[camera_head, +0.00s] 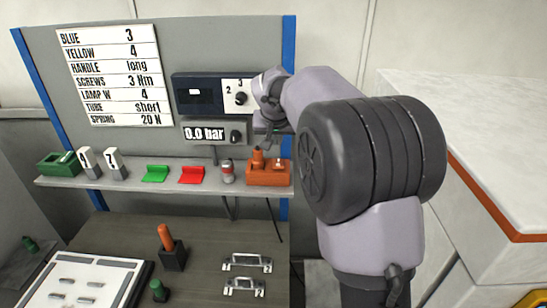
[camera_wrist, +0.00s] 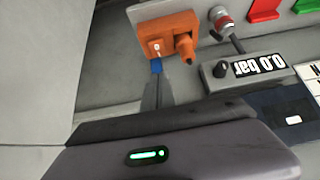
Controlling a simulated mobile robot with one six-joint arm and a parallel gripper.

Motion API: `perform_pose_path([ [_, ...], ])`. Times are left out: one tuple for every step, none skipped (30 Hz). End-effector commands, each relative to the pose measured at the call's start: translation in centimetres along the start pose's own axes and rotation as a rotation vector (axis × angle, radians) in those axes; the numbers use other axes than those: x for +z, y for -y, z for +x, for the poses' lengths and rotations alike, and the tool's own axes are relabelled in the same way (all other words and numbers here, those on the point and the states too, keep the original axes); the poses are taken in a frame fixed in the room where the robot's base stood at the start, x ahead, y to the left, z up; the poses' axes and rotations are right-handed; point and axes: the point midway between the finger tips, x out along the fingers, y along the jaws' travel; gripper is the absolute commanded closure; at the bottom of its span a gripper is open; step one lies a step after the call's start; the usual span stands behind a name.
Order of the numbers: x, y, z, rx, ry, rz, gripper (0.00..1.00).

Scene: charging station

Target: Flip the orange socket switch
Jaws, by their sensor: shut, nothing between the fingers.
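The orange socket (camera_head: 268,178) sits at the right end of the grey shelf, with an orange plug (camera_head: 258,160) standing in its left part. In the wrist view, which looks upside down, the orange socket (camera_wrist: 178,24) carries a pale switch (camera_wrist: 155,46) with a dark mark beside the plug (camera_wrist: 185,46). My gripper (camera_wrist: 157,68) is shut and empty, its blue-tipped fingers close to the socket's switch side. Whether they touch it is unclear. In the head view my gripper (camera_head: 266,142) is above the socket, partly hidden by my wrist.
A panel with a 0.0 bar gauge (camera_head: 206,133) and a knob box (camera_head: 212,95) is behind my gripper. A white cabinet (camera_head: 480,140) is at right.

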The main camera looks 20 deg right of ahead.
Motion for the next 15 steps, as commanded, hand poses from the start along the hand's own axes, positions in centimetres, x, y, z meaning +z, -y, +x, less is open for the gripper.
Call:
perform_pose_path([
  [0.0, 0.0, 0.0, 0.000, 0.000, 0.000, 1.00],
  [0.0, 0.0, 0.0, 0.000, 0.000, 0.000, 1.00],
  [0.0, 0.0, 0.2, 0.000, 0.001, 0.000, 1.00],
  [0.1, 0.0, 0.4, 0.000, 0.002, 0.000, 1.00],
  [0.1, 0.0, 0.7, 0.000, 0.003, 0.000, 1.00],
  [0.1, 0.0, 1.3, 0.000, 0.003, 0.001, 1.00],
  [0.1, 0.0, 1.8, 0.000, 0.002, 0.001, 1.00],
  [0.1, 0.0, 2.4, 0.000, 0.003, 0.001, 1.00],
  [0.1, 0.0, 3.2, 0.001, 0.004, 0.002, 1.00],
  [0.1, 0.0, 3.9, 0.001, 0.005, 0.002, 1.00],
  [0.1, 0.0, 4.5, 0.000, 0.003, 0.002, 1.00],
  [0.1, 0.0, 5.5, 0.000, 0.004, 0.002, 1.00],
  [0.1, 0.0, 6.1, 0.000, 0.004, 0.002, 1.00],
  [0.1, 0.0, 6.8, 0.000, 0.003, 0.001, 1.00],
  [0.1, 0.0, 7.7, 0.000, 0.004, 0.001, 1.00],
])
